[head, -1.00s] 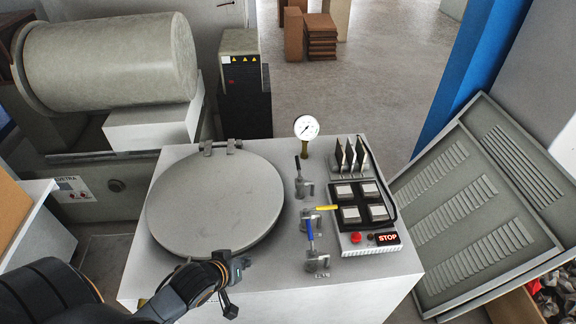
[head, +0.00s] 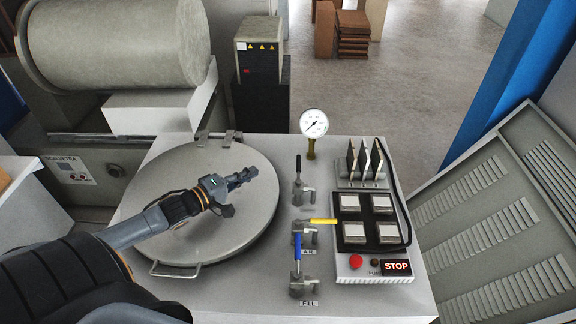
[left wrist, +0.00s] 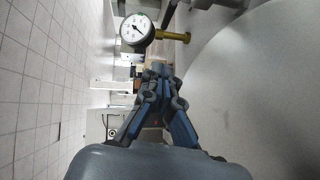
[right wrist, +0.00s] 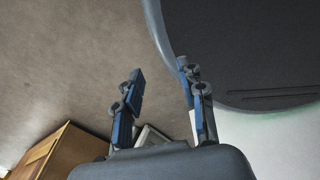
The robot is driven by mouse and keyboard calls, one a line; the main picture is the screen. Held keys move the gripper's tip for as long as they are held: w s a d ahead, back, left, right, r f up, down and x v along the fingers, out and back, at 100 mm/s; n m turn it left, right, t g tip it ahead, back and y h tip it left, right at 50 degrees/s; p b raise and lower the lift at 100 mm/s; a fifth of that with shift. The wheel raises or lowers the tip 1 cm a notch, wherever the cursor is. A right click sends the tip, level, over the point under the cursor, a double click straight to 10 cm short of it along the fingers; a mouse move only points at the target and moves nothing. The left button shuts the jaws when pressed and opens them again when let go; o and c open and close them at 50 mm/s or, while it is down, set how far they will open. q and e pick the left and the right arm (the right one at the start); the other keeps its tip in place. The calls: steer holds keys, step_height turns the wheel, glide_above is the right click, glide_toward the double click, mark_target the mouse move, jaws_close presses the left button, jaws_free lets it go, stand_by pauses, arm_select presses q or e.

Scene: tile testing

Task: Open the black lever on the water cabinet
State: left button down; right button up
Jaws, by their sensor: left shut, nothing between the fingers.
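The black lever (head: 298,167) stands upright on its valve at the back of a row of three valves on the cabinet top (head: 322,204). The yellow lever (head: 323,221) points right and the blue lever (head: 298,247) stands up nearer the front. My left gripper (head: 248,177) is shut and empty above the round grey lid (head: 150,205), left of the black lever and apart from it. In the left wrist view its fingers (left wrist: 162,72) are together, with no lever clearly visible. My right gripper (right wrist: 160,75) is open and empty, seen only in the right wrist view.
A pressure gauge (head: 314,123) rises behind the black lever. A panel with square buttons, a red button (head: 356,261) and a STOP sign (head: 396,266) lies to the right. A large grey drum (head: 115,50) stands at back left; louvred panels (head: 490,230) lean at right.

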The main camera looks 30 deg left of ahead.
mark_target(298, 170)
arm_select(q)
steer(key=x, duration=0.8)
steer(key=shift+b, duration=0.35)
steer(key=w+d, duration=0.1)
steer(key=w+d+f, duration=0.1)
steer(key=d, duration=0.1)
steer(key=shift+w+d, duration=0.3)
steer(key=shift+w, duration=0.05)
arm_select(e)
steer(key=shift+a+f, duration=0.2)
steer(key=shift+f, duration=0.05)
steer(key=shift+w, duration=0.15)
steer(key=shift+w+r, duration=0.1)
